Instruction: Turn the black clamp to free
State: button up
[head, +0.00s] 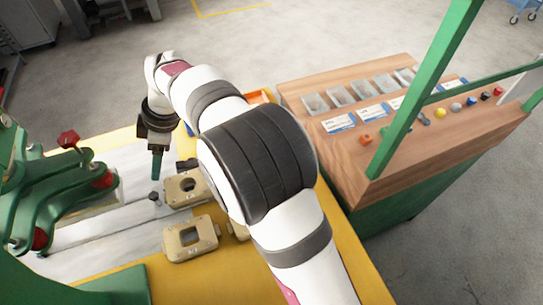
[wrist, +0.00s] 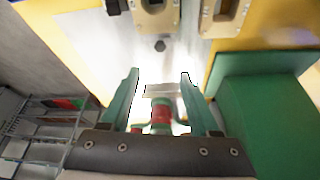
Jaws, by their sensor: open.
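A small black knob (head: 154,197), which may be the black clamp, stands on the pale plate beside the beige fixtures. It also shows in the wrist view (wrist: 160,45), beyond my fingertips. Which way it is turned is too small to tell. My gripper (head: 156,170) has green fingers and hangs pointing down above the plate, near the knob in the head view. In the wrist view my gripper (wrist: 159,77) is open, with nothing held between the fingers. A beige fixture (head: 171,196) with a dark opening sits right of the knob; another (head: 190,254) lies nearer.
Green machine arms (head: 50,190) with red knobs (head: 68,138) stand at the left. A red cylinder (wrist: 161,112) shows between my fingers in the wrist view, apparently beyond them. A wooden bench (head: 345,158) with bins and coloured buttons stands right, behind a green frame (head: 425,85).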

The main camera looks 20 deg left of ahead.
jog(key=w+d+r+m+t, duration=0.1)
jog(key=w+d+r+m, duration=0.15)
jog(key=d+m, duration=0.45)
jog(key=w+d+r+m, duration=0.1)
jog(key=d+r+m, duration=0.2)
jog(key=d, duration=0.8)
jog(key=w+d+r+m+t, duration=0.1)
jog(key=d+r+m, duration=0.2)
jog(key=d+m, duration=0.35)
jog(key=n+g, duration=0.2)
jog(key=n, duration=1.5)
send_over(153, 195)
jog(key=w+d, duration=0.4)
jog(key=d, duration=0.2)
notch_tip(153, 195, down, 7)
jog(key=shift+m, duration=0.35)
jog(key=x, duration=1.5)
jog(key=shift+s+a+f, duration=0.15)
jog(key=shift+a+f, duration=0.05)
jog(key=shift+a, duration=0.05)
jog(key=shift+c, duration=0.4)
grip_shut()
